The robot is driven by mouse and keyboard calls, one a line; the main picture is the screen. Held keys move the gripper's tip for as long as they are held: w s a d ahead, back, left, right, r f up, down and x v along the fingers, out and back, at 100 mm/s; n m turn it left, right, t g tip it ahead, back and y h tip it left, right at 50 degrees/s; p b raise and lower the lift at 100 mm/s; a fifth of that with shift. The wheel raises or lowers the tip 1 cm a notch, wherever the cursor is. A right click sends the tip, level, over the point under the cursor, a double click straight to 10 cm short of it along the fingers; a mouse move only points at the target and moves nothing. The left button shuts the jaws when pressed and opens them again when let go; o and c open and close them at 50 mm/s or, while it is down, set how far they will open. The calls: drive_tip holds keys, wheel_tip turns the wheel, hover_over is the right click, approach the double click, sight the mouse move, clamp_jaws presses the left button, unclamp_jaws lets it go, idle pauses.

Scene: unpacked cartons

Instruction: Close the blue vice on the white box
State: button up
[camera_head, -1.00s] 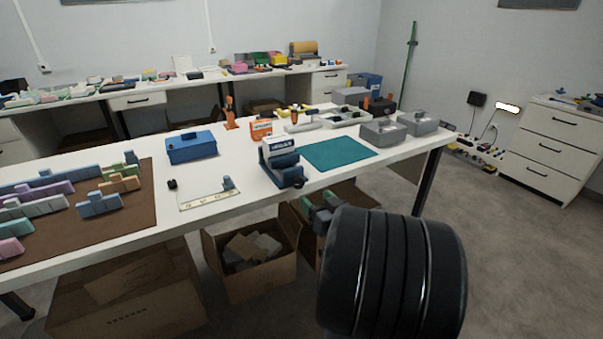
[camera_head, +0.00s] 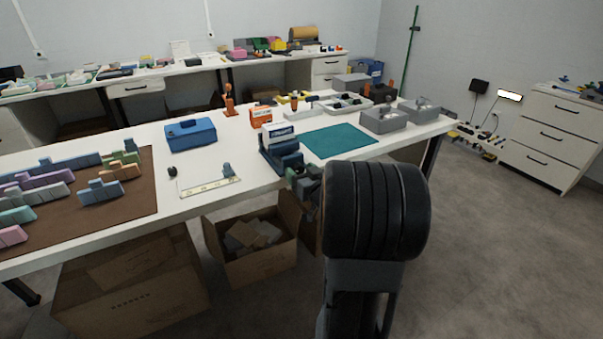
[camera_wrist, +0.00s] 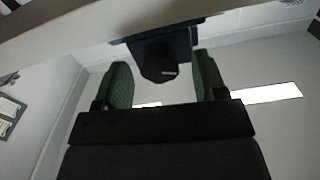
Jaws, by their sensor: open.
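The blue vice (camera_head: 284,157) stands at the front edge of the white table. The white box (camera_head: 281,134) sits upright in the vice, near its back jaw. My gripper (camera_head: 301,178) is at the table's front edge, just in front of the vice. In the wrist view my gripper (camera_wrist: 164,82) shows two green fingers spread apart. The vice's dark round front end (camera_wrist: 159,62) lies between and beyond them, with a blue part behind it. I cannot tell whether the fingers touch it. My wrist hides some of the vice's front.
A teal mat (camera_head: 340,141) lies right of the vice, and a blue toolbox (camera_head: 190,134) stands to its left. A measuring strip (camera_head: 208,188) lies near the front edge. Open cartons (camera_head: 262,262) stand on the floor below. Grey boxes (camera_head: 384,118) are at the right end.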

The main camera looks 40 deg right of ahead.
drive_tip(key=c, duration=0.9)
drive_tip(key=shift+c, duration=0.2)
drive_tip(key=m+p, duration=0.2)
drive_tip(key=m, duration=0.1)
drive_tip(key=shift+r+p, duration=0.15)
drive_tip(key=shift+p, duration=0.15)
drive_tip(key=m+p, duration=0.2)
drive_tip(key=m, duration=0.2)
drive_tip(key=m+p, duration=0.2)
drive_tip(key=m, duration=0.2)
drive_tip(key=shift+d+p, duration=0.1)
drive_tip(key=shift+p, duration=0.2)
drive_tip(key=shift+f+m+p, duration=0.2)
drive_tip(key=shift+m+p, duration=0.45)
drive_tip(key=shift+m, duration=0.85)
